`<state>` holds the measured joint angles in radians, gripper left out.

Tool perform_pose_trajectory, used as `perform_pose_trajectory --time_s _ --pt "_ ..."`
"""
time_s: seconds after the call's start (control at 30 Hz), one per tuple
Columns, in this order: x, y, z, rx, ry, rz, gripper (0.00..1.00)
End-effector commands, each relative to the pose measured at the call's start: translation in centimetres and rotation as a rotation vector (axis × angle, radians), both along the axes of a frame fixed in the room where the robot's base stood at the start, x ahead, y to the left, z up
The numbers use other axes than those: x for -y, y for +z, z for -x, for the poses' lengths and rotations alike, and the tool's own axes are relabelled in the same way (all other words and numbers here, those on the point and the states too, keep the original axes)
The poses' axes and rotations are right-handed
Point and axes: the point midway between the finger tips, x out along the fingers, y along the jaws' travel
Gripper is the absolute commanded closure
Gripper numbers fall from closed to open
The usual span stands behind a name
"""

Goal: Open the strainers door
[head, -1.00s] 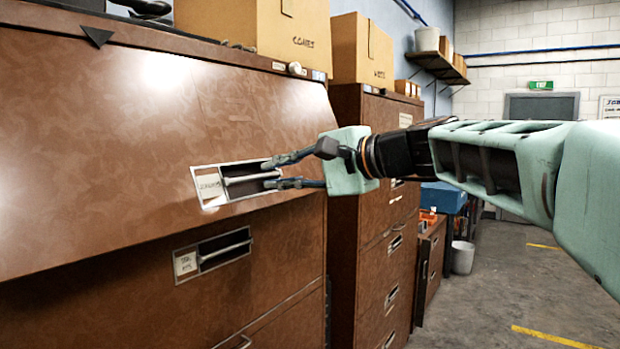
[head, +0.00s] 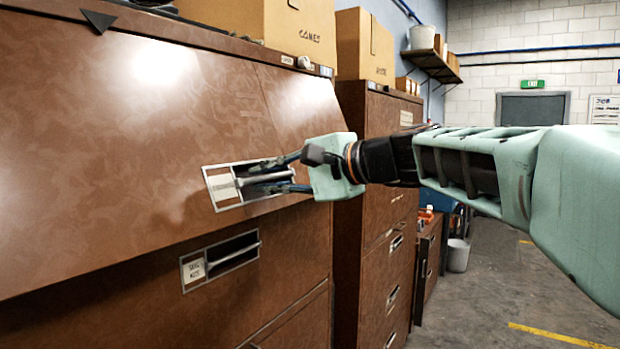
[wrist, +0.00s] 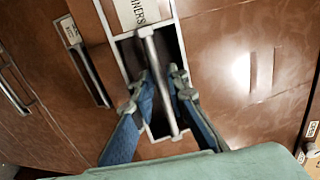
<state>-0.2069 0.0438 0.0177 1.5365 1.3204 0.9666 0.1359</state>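The strainers door (head: 110,170) is the broad brown upper panel of the near cabinet in the head view. Its lower edge stands out over the drawer below. Its recessed handle (head: 268,178) has a metal bar and a white label. In the wrist view the handle bar (wrist: 154,68) runs between my fingers, and the label (wrist: 138,10), ending in "NERS", shows at the top. My gripper (head: 274,175) is at the handle, one finger on each side of the bar. A gap shows between the fingertips (wrist: 161,85); contact with the bar is unclear.
Below is another drawer with its own handle (head: 222,257). Cardboard boxes (head: 300,30) stand on the cabinets. A second brown cabinet (head: 375,200) stands just to the right. Free grey floor (head: 490,290) lies at the right.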

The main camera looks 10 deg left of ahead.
Motion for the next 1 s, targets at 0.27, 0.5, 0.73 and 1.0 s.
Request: perform_pose_trajectory --time_s 0.27,0.5,0.73,1.0 --pt "-0.05 -0.21 -0.04 0.000 0.000 0.000 0.86" --pt "-0.06 -0.20 -0.04 0.000 0.000 0.000 0.89" --pt "-0.06 -0.21 -0.03 0.000 0.000 0.000 1.00" --pt "-0.05 -0.19 -0.02 0.000 0.000 0.001 1.00"
